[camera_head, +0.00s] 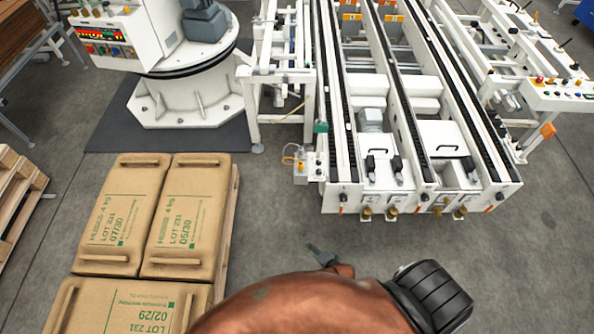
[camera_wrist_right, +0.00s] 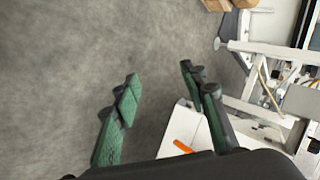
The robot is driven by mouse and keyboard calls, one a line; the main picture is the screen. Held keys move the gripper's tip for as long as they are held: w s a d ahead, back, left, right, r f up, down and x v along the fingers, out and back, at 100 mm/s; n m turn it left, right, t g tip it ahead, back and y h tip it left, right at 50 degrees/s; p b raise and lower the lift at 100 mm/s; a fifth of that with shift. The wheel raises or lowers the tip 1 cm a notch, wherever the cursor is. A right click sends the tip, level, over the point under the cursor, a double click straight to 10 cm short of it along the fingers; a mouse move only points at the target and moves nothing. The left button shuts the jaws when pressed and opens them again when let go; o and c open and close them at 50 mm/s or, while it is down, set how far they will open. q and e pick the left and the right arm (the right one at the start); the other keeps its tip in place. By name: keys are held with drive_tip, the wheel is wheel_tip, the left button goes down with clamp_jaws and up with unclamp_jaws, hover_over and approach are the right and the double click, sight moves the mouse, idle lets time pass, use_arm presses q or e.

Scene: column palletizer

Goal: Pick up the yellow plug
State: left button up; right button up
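I cannot tell for sure which part is the yellow plug. A small yellow-orange part (camera_head: 301,167) shows on a little white box (camera_head: 306,172) with a thin cable, at the conveyor's front left corner in the head view. Brass-yellow fittings (camera_head: 391,213) line the conveyor's front edge. My right gripper (camera_wrist_right: 160,77) is open and empty in the right wrist view, with green-padded fingers apart over grey floor. An orange piece (camera_wrist_right: 182,146) shows on a white surface below and between the fingers.
The white conveyor (camera_head: 430,195) stands at the centre right. Brown sacks (camera_head: 187,215) lie on a pallet at the left. A white machine base (camera_head: 185,100) stands behind them. Grey floor (camera_head: 275,225) is clear between sacks and conveyor. White frame legs (camera_wrist_right: 262,50) show at the wrist view's right.

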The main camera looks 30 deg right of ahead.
drive_tip(key=w+d+r+m+t+h+b, duration=0.1)
drive_tip(key=w+d+r+m+t+b, duration=0.1)
drive_tip(key=w+r+m, duration=0.4)
drive_tip(key=w+d+r+m+t+b, duration=0.1)
drive_tip(key=w+r+m+t+b, duration=0.2)
drive_tip(key=w, duration=0.5)
drive_tip(key=m+t+h+b, duration=0.3)
drive_tip(key=m+h+b, duration=0.15)
drive_tip(key=m, duration=0.95)
approach(301, 167)
drive_tip(key=x, duration=0.4)
drive_tip(key=shift+m, duration=0.4)
drive_tip(key=b+x, duration=0.1)
drive_tip(key=x, duration=0.4)
drive_tip(key=shift+w+d+f, duration=0.15)
drive_tip(key=shift+f, duration=0.05)
drive_tip(key=shift+b+x, duration=0.35)
drive_tip(key=shift+x, duration=0.6)
drive_tip(key=c, duration=0.7)
clamp_jaws()
use_arm(q)
wheel_tip(301, 167, down, 12)
drive_tip(key=s+g, duration=0.1)
drive_tip(key=s, duration=0.2)
drive_tip(key=shift+d+f, duration=0.15)
